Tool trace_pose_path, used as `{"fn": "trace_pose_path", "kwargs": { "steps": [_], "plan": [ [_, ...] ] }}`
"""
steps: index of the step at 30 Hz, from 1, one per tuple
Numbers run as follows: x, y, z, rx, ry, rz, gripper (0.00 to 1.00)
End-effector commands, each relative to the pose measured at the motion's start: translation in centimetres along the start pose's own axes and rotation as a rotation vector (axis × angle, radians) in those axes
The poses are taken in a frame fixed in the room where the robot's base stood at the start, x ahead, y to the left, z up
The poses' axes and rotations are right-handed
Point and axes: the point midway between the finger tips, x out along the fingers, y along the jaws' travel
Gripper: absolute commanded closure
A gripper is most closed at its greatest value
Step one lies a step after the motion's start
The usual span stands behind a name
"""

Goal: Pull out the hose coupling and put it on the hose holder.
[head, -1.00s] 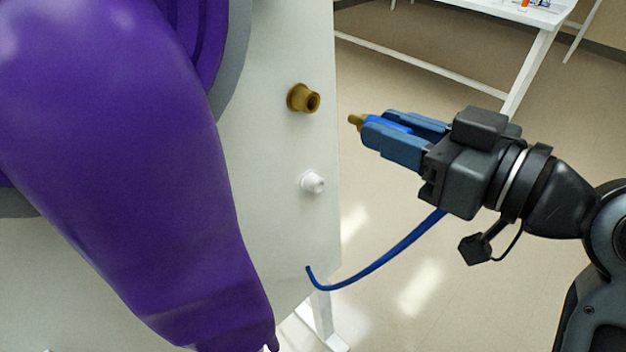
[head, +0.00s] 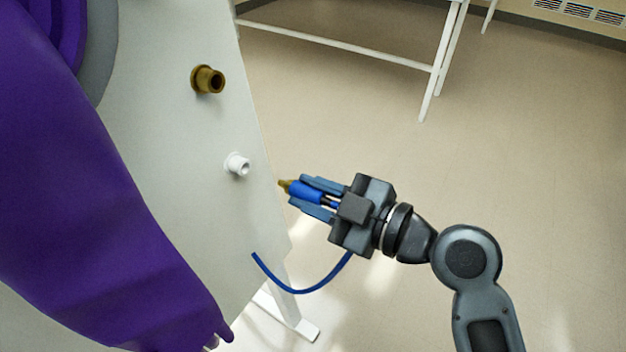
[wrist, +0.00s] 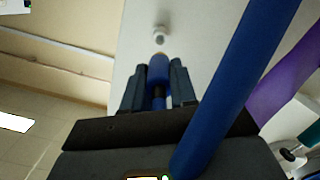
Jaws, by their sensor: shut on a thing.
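My gripper (head: 316,197) is shut on the hose coupling (head: 304,191), a blue body with a brass tip pointing left toward the panel. The coupling also shows between the fingers in the wrist view (wrist: 158,70). A blue hose (head: 300,289) hangs from it in a loop to the panel's lower part. A brass socket (head: 209,80) on the white panel is empty. Below it a white peg (head: 237,164), likely the hose holder, is bare and sticks out of the panel. The coupling's tip is right of and a little below this peg, apart from it.
A large purple glove (head: 90,200) hangs from the white panel (head: 150,60) on the left. A white table frame (head: 440,60) stands at the back. The floor right of the panel is clear. In the wrist view, the hose (wrist: 235,85) crosses close to the camera.

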Motion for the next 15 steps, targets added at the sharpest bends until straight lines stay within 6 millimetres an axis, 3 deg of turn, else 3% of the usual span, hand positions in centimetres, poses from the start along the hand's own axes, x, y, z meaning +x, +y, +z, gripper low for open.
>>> {"fn": "trace_pose_path", "kwargs": {
  "steps": [12, 15],
  "plan": [
    [0.00, -0.08, 0.18, 0.000, 0.002, 0.001, 1.00],
    [0.77, -0.01, -0.01, 0.002, 0.003, -0.001, 1.00]
  ]
}}
